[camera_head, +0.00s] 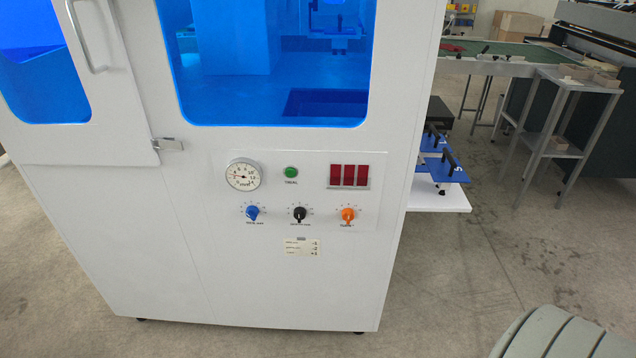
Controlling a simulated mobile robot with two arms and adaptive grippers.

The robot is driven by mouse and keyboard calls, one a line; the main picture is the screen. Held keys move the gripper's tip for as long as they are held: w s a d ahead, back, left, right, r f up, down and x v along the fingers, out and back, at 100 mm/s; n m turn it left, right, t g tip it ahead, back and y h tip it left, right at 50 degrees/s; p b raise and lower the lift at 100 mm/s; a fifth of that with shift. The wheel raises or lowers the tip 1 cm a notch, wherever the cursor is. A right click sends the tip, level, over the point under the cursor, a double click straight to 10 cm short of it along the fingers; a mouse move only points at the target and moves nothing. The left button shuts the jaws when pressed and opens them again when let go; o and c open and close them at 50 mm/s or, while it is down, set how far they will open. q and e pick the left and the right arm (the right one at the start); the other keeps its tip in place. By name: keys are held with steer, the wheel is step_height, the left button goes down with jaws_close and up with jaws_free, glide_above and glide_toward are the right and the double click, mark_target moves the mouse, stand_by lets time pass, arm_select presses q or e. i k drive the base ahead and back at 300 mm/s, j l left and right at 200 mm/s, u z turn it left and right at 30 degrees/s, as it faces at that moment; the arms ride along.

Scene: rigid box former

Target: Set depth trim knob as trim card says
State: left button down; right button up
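The front panel of a white machine carries a row of three knobs: a blue knob (252,213), a black knob (300,214) and an orange knob (348,215). Each has scale marks around it and a small label below. The labels are too small to read surely, so I cannot tell which one is the depth trim knob. A cream card (302,248), likely the trim card, sits below the black knob. It has three short printed lines with values at the right, too small to read surely. Neither of my grippers is in view.
Above the knobs are a round dial gauge (243,176), a green button (291,172) and a red display (349,175). A door handle (90,40) sticks out at upper left. A white shelf (440,197) juts out at the machine's right.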

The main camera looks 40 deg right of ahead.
mark_target(299, 213)
steer(key=z, duration=0.95)
